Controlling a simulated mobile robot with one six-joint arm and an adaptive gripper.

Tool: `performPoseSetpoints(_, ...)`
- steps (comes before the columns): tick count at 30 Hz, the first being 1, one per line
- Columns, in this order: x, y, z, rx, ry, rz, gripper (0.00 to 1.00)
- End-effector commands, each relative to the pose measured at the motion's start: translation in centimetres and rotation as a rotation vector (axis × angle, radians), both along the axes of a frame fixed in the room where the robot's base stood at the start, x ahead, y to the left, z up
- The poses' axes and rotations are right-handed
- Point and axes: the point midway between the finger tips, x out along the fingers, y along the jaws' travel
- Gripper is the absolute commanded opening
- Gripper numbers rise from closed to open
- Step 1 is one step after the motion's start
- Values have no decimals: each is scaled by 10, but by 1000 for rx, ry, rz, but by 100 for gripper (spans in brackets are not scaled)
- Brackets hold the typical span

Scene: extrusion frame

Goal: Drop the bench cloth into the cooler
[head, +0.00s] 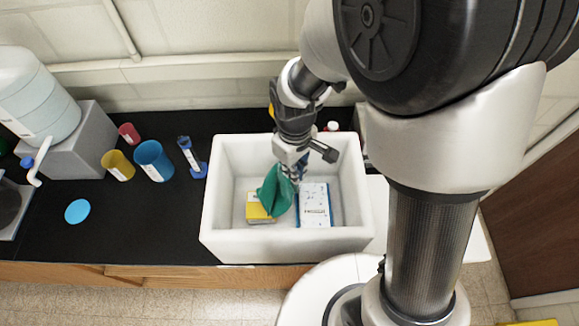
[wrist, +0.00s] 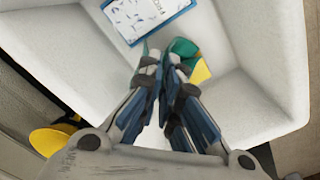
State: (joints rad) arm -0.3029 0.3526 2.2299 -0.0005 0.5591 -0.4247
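The bench cloth is green (head: 277,191) and hangs bunched from my gripper (head: 291,172), inside the white cooler (head: 232,238). In the wrist view the fingertips of my gripper (wrist: 160,68) are close together on the cloth (wrist: 183,48), which is partly hidden behind them. The cooler is open at the top and its white inner wall (wrist: 235,100) fills much of the wrist view. The cloth is above or against a yellow item in the cooler; I cannot tell whether it touches it.
In the cooler lie a yellow box (head: 257,211) and a blue-edged white box (head: 314,205). Left on the black bench are a blue cup (head: 152,161), a yellow cup (head: 117,165), a red cup (head: 129,133), a blue-based stand (head: 195,165) and a blue disc (head: 77,211).

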Motion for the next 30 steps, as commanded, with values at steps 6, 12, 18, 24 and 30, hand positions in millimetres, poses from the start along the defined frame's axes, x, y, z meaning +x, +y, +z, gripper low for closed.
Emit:
performPoseSetpoints(6, 0, 0, -15, 0, 0, 0, 0)
performPoseSetpoints(12, 0, 0, -14, 0, 0, 0, 0)
performPoseSetpoints(18, 0, 0, -14, 0, 0, 0, 16)
performPoseSetpoints(24, 0, 0, -14, 0, 0, 0, 28)
performPoseSetpoints(30, 0, 0, -15, 0, 0, 0, 28)
